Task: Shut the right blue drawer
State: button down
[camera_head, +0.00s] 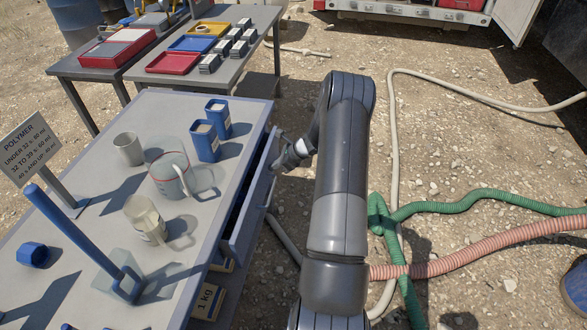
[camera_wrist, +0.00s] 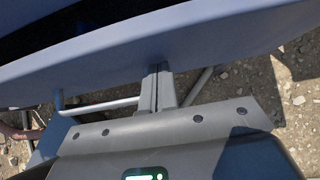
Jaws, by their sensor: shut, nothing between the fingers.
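The blue-grey drawer (camera_head: 247,208) on the right side of the table stands partly pulled out, with a dark gap behind its front. My gripper (camera_head: 277,165) is at the outer face of the drawer front, toward its far end. In the wrist view the shut, empty fingers (camera_wrist: 158,72) point at the drawer front (camera_wrist: 170,38) and reach its lower edge; whether they touch it I cannot tell. A bar handle (camera_wrist: 100,106) shows beside the fingers. The drawer's dark inside shows at the top left of the wrist view.
On the table (camera_head: 100,220) stand a glass jug (camera_head: 172,177), a beaker (camera_head: 143,220), a grey cup (camera_head: 128,149) and blue containers (camera_head: 205,140). A second table (camera_head: 237,72) with trays is behind. Hoses (camera_head: 450,205) cross the gravel at right.

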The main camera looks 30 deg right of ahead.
aim_at(267, 162)
jog(key=w+a, duration=0.3)
jog(key=shift+w+a, duration=0.4)
jog(key=shift+a, duration=0.05)
jog(key=shift+a+r, duration=0.1)
jog(key=shift+a, duration=0.05)
jog(key=s+d+r, duration=0.6)
jog(key=s+d, duration=0.2)
jog(key=d, duration=0.1)
jog(key=shift+s+r, duration=0.2)
jog(key=shift+r, duration=0.2)
